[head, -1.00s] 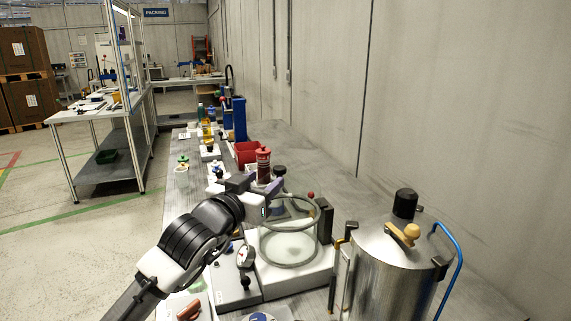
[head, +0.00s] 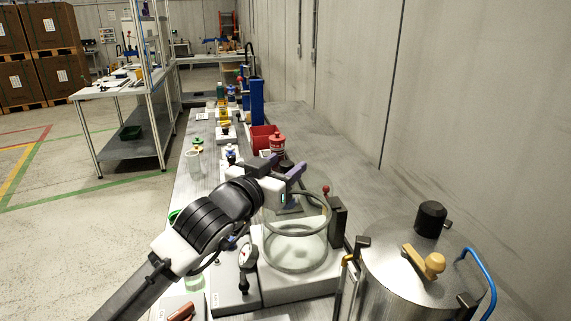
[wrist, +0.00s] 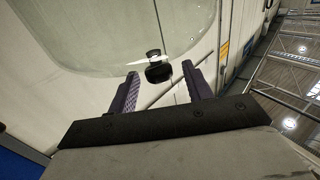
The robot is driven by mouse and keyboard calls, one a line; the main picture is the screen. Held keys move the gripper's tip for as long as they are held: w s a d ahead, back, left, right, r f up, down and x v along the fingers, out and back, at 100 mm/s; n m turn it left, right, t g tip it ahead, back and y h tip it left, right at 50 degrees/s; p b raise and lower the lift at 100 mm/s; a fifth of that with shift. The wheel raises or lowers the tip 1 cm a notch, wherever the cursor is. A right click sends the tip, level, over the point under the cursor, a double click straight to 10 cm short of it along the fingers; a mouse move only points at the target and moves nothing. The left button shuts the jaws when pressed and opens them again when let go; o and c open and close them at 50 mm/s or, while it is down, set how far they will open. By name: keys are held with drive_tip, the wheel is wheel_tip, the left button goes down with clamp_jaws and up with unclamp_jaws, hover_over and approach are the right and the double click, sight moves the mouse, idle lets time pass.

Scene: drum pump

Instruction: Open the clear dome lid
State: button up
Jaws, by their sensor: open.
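The clear dome lid (head: 297,231) shows in the head view as a see-through shape between an upper and a lower grey ring, on a pale base (head: 297,285). A black block (head: 337,222) stands at its right side. I cannot tell for certain whether the lid is raised. My gripper (head: 280,168) is at the far left of the upper ring, its purple fingers apart. In the wrist view the open fingers (wrist: 159,72) point towards a small black knob (wrist: 157,72) near the edge of a clear rounded surface. The knob appears between the fingertips; contact is not clear.
A steel drum (head: 400,275) with a black cap and a tan handle stands close at the right. A dial gauge (head: 248,256) is left of the dome. A red bin (head: 263,138) and bottles stand farther along the bench.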

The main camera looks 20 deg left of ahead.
drive_tip(key=shift+c, duration=0.3)
clamp_jaws()
drive_tip(key=shift+r, duration=0.15)
